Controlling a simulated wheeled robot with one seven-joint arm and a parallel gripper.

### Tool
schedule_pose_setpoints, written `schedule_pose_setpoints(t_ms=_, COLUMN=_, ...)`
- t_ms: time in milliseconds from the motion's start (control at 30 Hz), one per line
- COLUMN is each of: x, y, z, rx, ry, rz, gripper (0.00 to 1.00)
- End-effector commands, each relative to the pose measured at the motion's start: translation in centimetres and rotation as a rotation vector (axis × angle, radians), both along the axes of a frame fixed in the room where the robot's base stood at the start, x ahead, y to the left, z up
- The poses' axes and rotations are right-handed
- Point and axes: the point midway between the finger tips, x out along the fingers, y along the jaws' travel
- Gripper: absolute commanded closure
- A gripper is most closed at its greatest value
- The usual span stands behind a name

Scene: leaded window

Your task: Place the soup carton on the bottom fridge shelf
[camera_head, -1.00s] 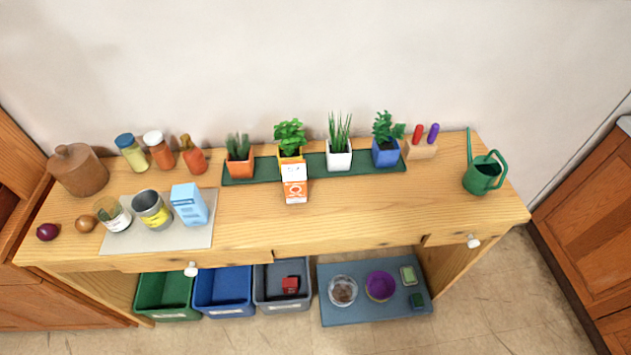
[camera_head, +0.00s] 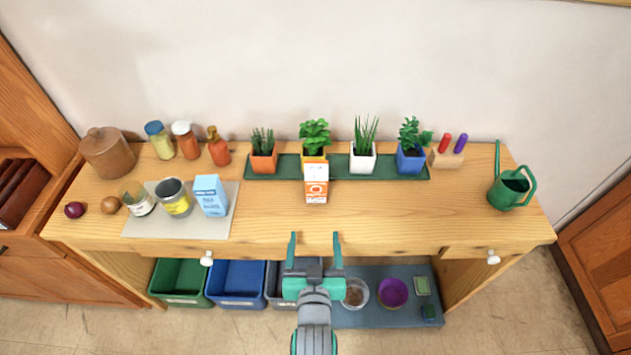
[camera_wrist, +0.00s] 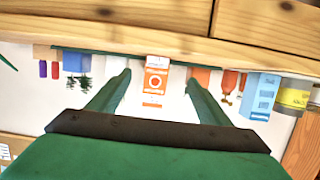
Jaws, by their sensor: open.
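An orange and white carton (camera_head: 316,190), likely the soup carton, stands upright on the wooden bench, in front of the yellow plant pot. It also shows upside down in the wrist view (camera_wrist: 155,84), between my finger tips in the picture. A light blue carton (camera_head: 210,196) stands further left on a pale mat; it also shows in the wrist view (camera_wrist: 259,96). My gripper (camera_head: 315,237) is open and empty, at the bench's front edge, apart from the orange and white carton. No fridge shelf is recognisable in these frames.
Potted plants stand on a green tray (camera_head: 288,168) behind the orange and white carton. An open can (camera_head: 174,198) and a jar (camera_head: 137,199) share the mat (camera_head: 150,228). A watering can (camera_head: 508,188) stands at right. The bench (camera_head: 400,215) is clear right of the carton.

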Motion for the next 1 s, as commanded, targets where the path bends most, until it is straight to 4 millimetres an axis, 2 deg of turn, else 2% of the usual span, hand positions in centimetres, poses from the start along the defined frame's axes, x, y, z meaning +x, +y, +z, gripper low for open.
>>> schedule_pose_setpoints(t_ms=33, x=1.6, y=-0.2, z=1.4, rx=-0.001, ry=-0.009, rz=-0.002, gripper=0.28)
schedule_pose_setpoints(t_ms=200, x=5.2, y=-0.5, z=4.9, rx=-0.003, ry=0.000, rz=-0.004, gripper=0.28)
schedule_pose_setpoints(t_ms=433, x=7.8, y=-0.4, z=8.3, rx=-0.008, ry=0.013, rz=0.000, gripper=0.28)
schedule_pose_setpoints(t_ms=600, x=8.7, y=-0.3, z=8.9, rx=-0.009, ry=0.019, rz=0.003, gripper=0.28)
schedule_pose_setpoints(t_ms=900, x=12.7, y=-0.3, z=7.6, rx=-0.009, ry=0.021, rz=0.003, gripper=0.28)
schedule_pose_setpoints(t_ms=1000, x=13.4, y=-0.3, z=7.4, rx=-0.009, ry=0.020, rz=0.003, gripper=0.28)
